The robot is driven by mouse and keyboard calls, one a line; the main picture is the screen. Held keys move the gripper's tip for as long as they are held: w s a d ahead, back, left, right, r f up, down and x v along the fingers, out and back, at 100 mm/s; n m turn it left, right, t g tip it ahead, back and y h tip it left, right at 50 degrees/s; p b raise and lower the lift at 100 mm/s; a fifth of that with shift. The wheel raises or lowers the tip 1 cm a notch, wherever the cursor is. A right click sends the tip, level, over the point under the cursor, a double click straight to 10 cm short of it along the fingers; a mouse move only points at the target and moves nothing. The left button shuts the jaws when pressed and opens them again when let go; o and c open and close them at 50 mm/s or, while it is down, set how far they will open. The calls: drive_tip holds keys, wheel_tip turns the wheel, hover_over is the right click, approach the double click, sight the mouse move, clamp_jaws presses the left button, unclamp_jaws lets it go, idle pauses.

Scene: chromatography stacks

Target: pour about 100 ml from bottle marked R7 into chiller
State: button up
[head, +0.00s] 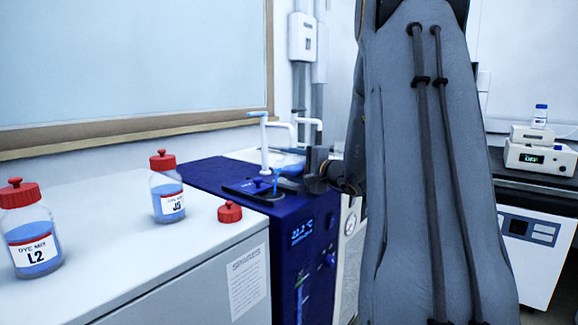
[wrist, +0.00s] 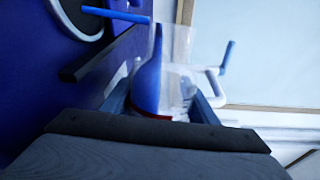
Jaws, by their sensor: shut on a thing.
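My gripper (wrist: 160,105) is shut on a clear bottle (wrist: 178,68) with blue liquid, seen in the wrist view. The bottle is tipped, with the liquid lying along one side. A red edge shows near the fingers, but no marking is readable. The dark blue chiller (head: 200,172) stands in the middle of the head view, with a lit display on its front. A thin blue streak runs down towards the chiller's top plate and looks like liquid; the wrist view shows a similar blue bar by the round opening (wrist: 82,18).
Bottles L2 (head: 35,240) and J5 (head: 167,190), both red-capped, stand on the white cabinet (head: 120,245) at left. A loose red cap (head: 229,212) lies near its edge. White pipes (head: 265,145) rise behind the chiller top. A white instrument (head: 540,155) stands at right.

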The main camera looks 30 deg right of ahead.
drive_tip(key=shift+d+r+m+p, duration=0.1)
drive_tip(key=shift+r+m+p, duration=0.3)
drive_tip(key=shift+m+p, duration=0.65)
drive_tip(key=shift+r+m+y+p, duration=0.4)
drive_tip(key=shift+r+m+p, duration=0.4)
drive_tip(key=shift+m, duration=0.25)
drive_tip(key=shift+m+p, duration=0.4)
drive_tip(key=shift+m, duration=0.3)
